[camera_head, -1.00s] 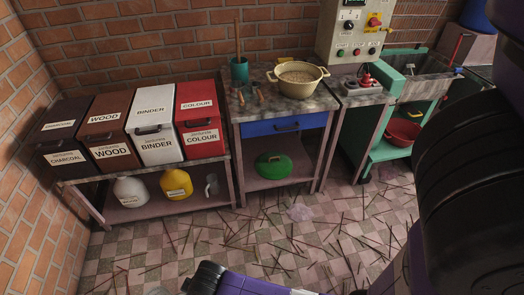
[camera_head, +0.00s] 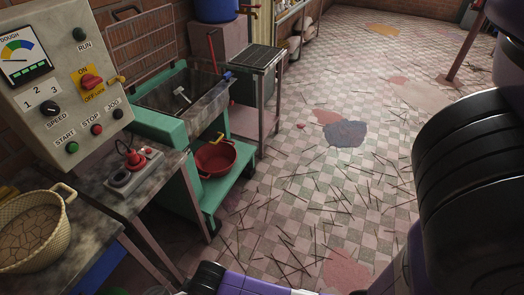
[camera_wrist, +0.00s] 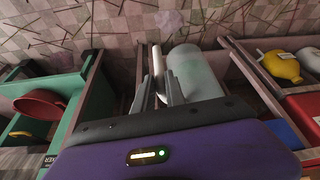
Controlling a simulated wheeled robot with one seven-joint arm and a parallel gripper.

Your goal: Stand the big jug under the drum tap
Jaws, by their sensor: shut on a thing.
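The big jug (camera_wrist: 196,72) is a pale, translucent grey vessel in the wrist view. My gripper (camera_wrist: 163,88) is shut on its whitish upright handle (camera_wrist: 157,62), and the jug body lies just right of the fingers. The head view shows neither the gripper nor the jug. The blue drum (camera_head: 215,9) stands on a block at the top of the head view, cut off by the frame edge. Its tap (camera_head: 253,11) sticks out to the right. A stand with a dark slatted top (camera_head: 250,56) is in front of and below the tap.
The teal extruder (camera_head: 190,95) with a red basin (camera_head: 215,157) on its lower shelf stands left of the slatted stand. A worktop (camera_head: 55,235) with a control box (camera_head: 65,80) and basket (camera_head: 35,235) is at left. The floor (camera_head: 300,185) to the right is open, strewn with sticks.

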